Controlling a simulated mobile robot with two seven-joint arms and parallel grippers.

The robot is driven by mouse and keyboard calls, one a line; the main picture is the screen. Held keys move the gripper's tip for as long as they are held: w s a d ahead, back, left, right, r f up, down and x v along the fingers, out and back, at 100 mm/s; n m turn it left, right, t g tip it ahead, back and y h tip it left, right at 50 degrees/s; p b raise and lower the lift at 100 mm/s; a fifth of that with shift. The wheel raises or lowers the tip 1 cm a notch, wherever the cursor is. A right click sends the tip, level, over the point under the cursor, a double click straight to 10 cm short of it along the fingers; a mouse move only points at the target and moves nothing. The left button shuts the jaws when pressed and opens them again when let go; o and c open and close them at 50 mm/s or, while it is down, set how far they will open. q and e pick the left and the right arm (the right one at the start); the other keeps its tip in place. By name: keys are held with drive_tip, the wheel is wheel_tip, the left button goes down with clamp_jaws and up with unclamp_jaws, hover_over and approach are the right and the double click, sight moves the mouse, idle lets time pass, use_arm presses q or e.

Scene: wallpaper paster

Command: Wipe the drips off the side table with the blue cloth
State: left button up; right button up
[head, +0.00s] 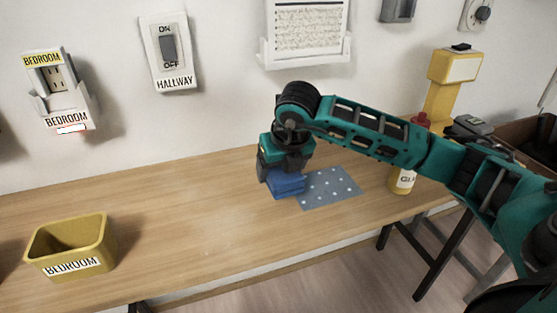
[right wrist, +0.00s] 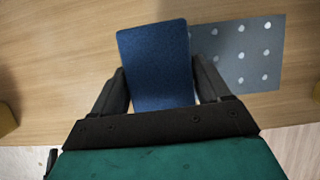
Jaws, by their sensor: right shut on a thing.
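The blue cloth (head: 285,184) is a folded block held in my right gripper (head: 283,172), low over the wooden side table (head: 190,215). In the right wrist view the cloth (right wrist: 158,62) sits between the two fingers (right wrist: 162,85), which are shut on it. A grey-blue patch with pale dots (head: 330,187) lies on the table just right of the cloth, and the cloth overlaps its left edge in the picture. The dots also show in the right wrist view (right wrist: 240,52). I cannot tell whether the cloth touches the tabletop. My left gripper is not in view.
A yellow bin (head: 70,248) labelled BEDROOM stands at the table's left. A glue bottle (head: 402,180) stands right of the patch, partly behind my arm. A switch (head: 169,52), an outlet (head: 57,88) and a textured panel (head: 307,30) are on the wall. The table's middle left is clear.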

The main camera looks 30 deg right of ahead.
drive_tip(key=shift+d+f, duration=0.15)
drive_tip(key=shift+f+b, duration=1.3)
drive_tip(key=shift+b, duration=0.05)
